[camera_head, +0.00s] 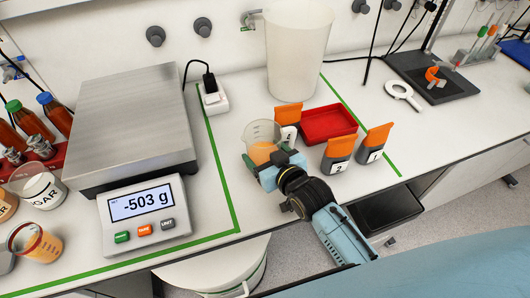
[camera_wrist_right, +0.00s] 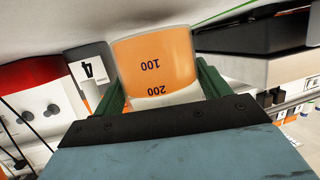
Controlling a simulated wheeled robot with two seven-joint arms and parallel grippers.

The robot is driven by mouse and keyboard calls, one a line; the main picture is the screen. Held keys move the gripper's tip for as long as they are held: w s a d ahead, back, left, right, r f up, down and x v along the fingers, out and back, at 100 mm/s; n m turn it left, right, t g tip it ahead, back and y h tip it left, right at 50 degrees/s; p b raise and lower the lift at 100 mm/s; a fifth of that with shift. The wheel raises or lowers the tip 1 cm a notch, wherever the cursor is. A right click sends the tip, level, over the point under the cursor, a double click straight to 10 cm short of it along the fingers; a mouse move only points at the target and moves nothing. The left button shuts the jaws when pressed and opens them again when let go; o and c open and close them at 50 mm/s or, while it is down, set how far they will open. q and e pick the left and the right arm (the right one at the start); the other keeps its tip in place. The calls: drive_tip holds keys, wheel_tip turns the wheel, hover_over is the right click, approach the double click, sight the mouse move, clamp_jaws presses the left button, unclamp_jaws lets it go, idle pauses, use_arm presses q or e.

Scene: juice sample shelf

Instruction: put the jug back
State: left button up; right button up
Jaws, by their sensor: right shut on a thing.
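The clear jug (camera_head: 262,133) with orange juice in it is left of the red tray, in front of the tall white container. My right gripper (camera_head: 278,162) is shut on it from the front right. In the right wrist view the jug (camera_wrist_right: 155,65) sits between my green fingers, its 100 and 200 marks upside down. I cannot tell if its base touches the counter. The scale (camera_head: 130,120) has an empty steel plate and its display reads -503 g. My left gripper is not in view.
A red tray (camera_head: 328,125) and orange-topped grey holders numbered 4 (camera_head: 288,126), 2 (camera_head: 338,153) and 1 (camera_head: 374,145) stand close to the right. Another juice beaker (camera_head: 38,245) is at bottom left. Counter between the scale and the jug is mostly clear.

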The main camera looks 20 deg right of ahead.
drive_tip(key=shift+s+f, duration=0.25)
drive_tip(key=shift+f, duration=0.3)
drive_tip(key=o, duration=1.3)
drive_tip(key=shift+s+f, duration=0.1)
drive_tip(key=shift+f, duration=0.1)
drive_tip(key=shift+a+r, duration=0.1)
drive_tip(key=shift+r, duration=0.1)
drive_tip(key=v, duration=0.6)
drive_tip(key=r+v, duration=0.1)
drive_tip(key=v, duration=0.4)
drive_tip(key=shift+s+r+p, duration=0.1)
drive_tip(key=shift+r+p, duration=0.2)
drive_tip(key=shift+p, duration=0.05)
